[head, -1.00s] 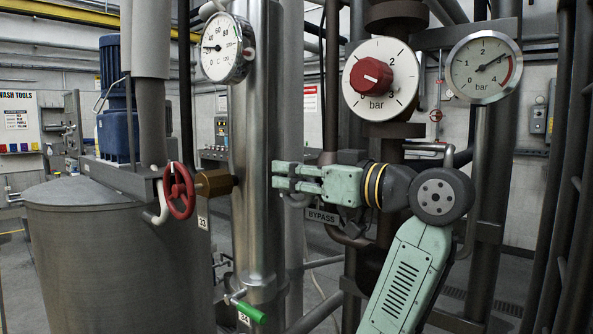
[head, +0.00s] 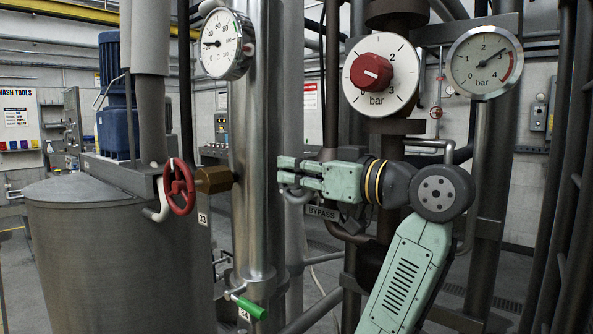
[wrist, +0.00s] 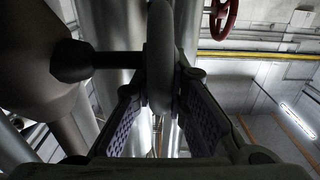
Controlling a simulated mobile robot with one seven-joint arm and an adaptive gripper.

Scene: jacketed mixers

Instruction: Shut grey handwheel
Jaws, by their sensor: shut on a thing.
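The grey handwheel (wrist: 160,45) shows edge-on in the middle of the wrist view, with a dark stem (wrist: 110,60) running left from it. My gripper (wrist: 161,90) has one finger on each side of its rim and is shut on it. In the head view my gripper (head: 284,171) points left, just right of the tall shiny column. There I cannot clearly make out the grey handwheel near the fingers.
A red handwheel (head: 180,188) on a brass fitting (head: 214,180) stands left of the column (head: 256,130). A green-handled valve (head: 248,306) is low on the column. Dials (head: 380,77) and dark pipes (head: 493,170) stand above and right of my arm.

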